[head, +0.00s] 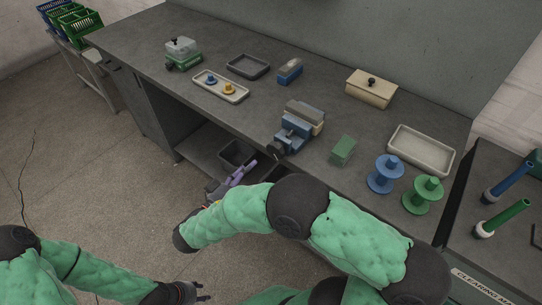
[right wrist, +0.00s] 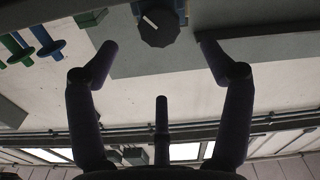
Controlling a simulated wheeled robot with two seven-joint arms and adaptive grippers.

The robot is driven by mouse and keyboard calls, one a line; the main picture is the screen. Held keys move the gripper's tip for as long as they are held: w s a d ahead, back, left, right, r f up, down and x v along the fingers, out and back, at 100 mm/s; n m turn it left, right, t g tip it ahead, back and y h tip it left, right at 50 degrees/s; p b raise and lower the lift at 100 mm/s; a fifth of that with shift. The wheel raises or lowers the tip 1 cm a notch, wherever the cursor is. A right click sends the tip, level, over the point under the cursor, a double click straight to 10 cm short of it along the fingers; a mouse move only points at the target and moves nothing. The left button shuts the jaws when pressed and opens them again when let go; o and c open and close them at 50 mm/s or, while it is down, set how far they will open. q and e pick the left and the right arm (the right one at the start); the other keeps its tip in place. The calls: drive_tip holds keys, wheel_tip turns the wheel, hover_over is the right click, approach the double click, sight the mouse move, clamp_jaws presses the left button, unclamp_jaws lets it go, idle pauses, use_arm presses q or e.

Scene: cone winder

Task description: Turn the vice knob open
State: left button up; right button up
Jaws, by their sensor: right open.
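The blue and grey vice (head: 300,124) stands at the front edge of the grey workbench. Its dark round knob (head: 277,154) faces out over the edge; in the right wrist view the knob (right wrist: 160,27) is black with a pale mark. My right gripper (head: 236,178) is in front of and below the bench edge. In the right wrist view my right gripper (right wrist: 157,52) is open and empty, with a finger on each side of the knob's line and apart from it. My left gripper (head: 200,292) is low over the floor, its fingers apart and empty.
A green block (head: 343,150), a blue spool (head: 386,175) and a green spool (head: 423,196) stand right of the vice. A pale tray (head: 421,150) is behind them. A blue box (head: 290,71) lies behind the vice. A shelf with dark bins (head: 237,153) is under the bench.

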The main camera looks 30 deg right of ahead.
sight(273, 153)
drive_tip(key=b+x, duration=0.2)
drive_tip(key=x, duration=0.7)
drive_tip(key=shift+d, duration=0.15)
drive_tip(key=c, duration=1.2)
